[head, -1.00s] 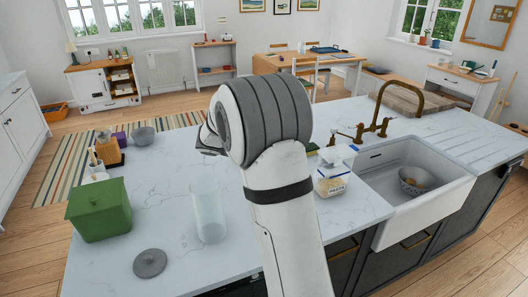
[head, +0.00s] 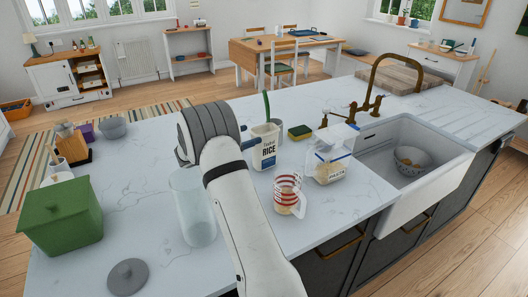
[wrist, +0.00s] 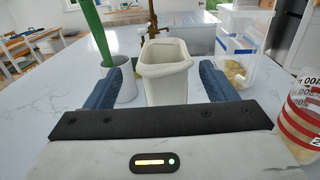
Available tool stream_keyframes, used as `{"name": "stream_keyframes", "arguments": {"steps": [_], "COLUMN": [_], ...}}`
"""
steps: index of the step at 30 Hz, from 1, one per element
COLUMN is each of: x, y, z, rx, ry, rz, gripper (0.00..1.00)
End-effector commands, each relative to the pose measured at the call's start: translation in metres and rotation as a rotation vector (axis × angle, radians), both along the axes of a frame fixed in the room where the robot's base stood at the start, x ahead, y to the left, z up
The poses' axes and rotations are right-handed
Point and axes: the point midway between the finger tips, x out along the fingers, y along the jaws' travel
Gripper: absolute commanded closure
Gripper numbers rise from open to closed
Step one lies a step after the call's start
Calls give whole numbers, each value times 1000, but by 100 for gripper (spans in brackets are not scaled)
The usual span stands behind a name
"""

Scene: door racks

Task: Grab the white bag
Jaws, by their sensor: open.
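The white bag (head: 265,150), printed RICE, stands upright with its top open on the white counter. In the wrist view the bag (wrist: 166,80) is straight ahead, between the two blue fingers in the picture. Gaps show on both sides of it. My gripper (wrist: 163,78) is open and holds nothing. I cannot tell how far the fingertips reach along the bag's sides. In the head view my arm hides most of the gripper; a bit of blue finger shows at the bag's left edge.
A grey cup (wrist: 121,82) with a green item stands left of the bag in the wrist view. A striped measuring cup (head: 287,190) and a clear container (head: 328,162) stand to the right. A tall clear container (head: 193,210) stands left of my arm. The sink (head: 397,155) is farther right.

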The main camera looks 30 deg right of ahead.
Motion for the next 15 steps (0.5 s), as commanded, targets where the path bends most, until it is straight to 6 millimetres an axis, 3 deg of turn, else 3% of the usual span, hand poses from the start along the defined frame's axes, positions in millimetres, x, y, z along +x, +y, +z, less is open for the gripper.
{"name": "stream_keyframes", "arguments": {"steps": [15], "x": [-4], "y": [-65], "z": [1], "rx": [1], "ry": [-1], "rz": [-5], "gripper": [22]}}
